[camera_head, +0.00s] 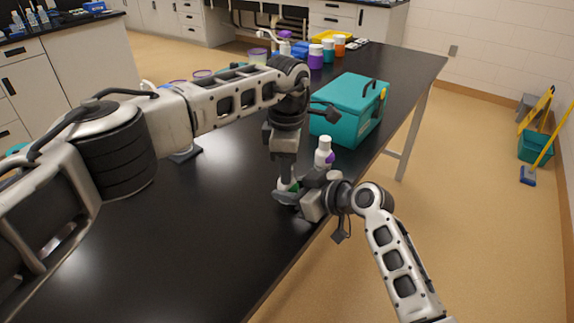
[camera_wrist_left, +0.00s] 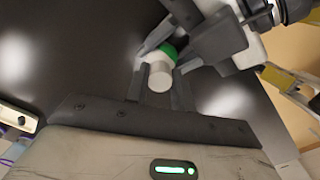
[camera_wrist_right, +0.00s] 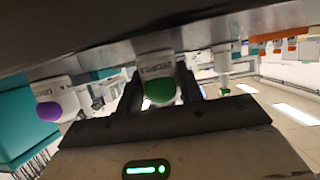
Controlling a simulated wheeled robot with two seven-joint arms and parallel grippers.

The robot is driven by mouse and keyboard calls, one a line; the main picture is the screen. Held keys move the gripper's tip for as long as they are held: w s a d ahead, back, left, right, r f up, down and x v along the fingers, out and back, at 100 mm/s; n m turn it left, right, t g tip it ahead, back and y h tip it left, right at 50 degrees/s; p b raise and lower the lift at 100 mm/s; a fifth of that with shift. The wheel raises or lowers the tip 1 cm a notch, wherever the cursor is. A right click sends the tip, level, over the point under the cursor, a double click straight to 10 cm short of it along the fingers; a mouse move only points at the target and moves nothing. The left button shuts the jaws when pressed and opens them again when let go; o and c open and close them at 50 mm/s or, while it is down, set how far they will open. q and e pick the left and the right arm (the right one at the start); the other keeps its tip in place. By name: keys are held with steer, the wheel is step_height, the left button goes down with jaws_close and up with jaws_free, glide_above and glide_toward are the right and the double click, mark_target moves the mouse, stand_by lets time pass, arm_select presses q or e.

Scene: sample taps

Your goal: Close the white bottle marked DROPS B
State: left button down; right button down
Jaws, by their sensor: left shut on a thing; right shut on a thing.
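A white bottle with a green patch (camera_head: 286,185) is at my two grippers near the table's right edge. It shows between the fingers in the right wrist view (camera_wrist_right: 155,68), its label too blurred to read surely. My right gripper (camera_wrist_right: 160,88) is shut on the bottle's body. My left gripper (camera_wrist_left: 160,88) points down from above and is shut on a white cap (camera_wrist_left: 160,76). The cap lines up with the bottle's green part (camera_wrist_left: 166,52); I cannot tell whether it is seated. The fingers hide much of the bottle in the head view.
A white bottle with a purple patch (camera_head: 324,153) stands just behind my grippers. A teal case (camera_head: 345,105) stands beyond it. Several coloured jars (camera_head: 316,57) and a yellow tray (camera_head: 331,37) are at the far end. The near black tabletop (camera_head: 190,240) is clear.

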arm_select(q)
steer(key=m, duration=0.4)
steer(key=shift+m, duration=0.3)
steer(key=c, duration=1.1)
jaws_free()
step_height(320, 180, up, 12)
arm_select(e)
steer(key=c, duration=0.8)
jaws_free()
steer(key=shift+c, duration=0.2)
steer(key=shift+d, duration=0.1)
